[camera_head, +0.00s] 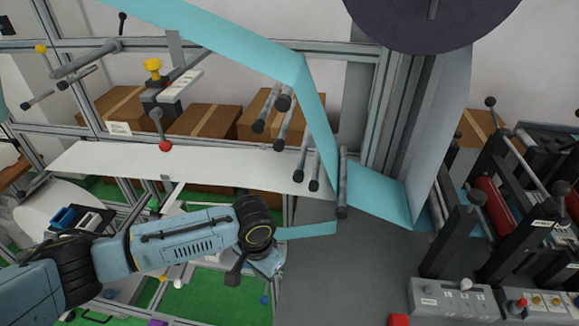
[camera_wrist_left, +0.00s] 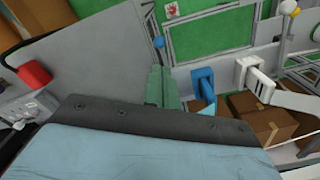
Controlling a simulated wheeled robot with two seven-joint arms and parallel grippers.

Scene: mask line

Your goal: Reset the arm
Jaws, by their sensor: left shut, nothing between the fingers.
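My left arm (camera_head: 175,245) is light blue with black joints. In the head view it comes in from the left and reaches to the lower middle. Its gripper (camera_head: 268,265) is at the end, below the black wrist joint, small and partly hidden by the wrist. It is shut and empty, over the grey surface's left edge. In the left wrist view a light blue housing with a dark edge fills the bottom. My right arm and gripper are not in view.
A light blue web (camera_head: 318,105) runs over dark rollers (camera_head: 283,118) just beyond my wrist. Right stand a machine with a red roller (camera_head: 492,203) and a control box (camera_head: 452,299).

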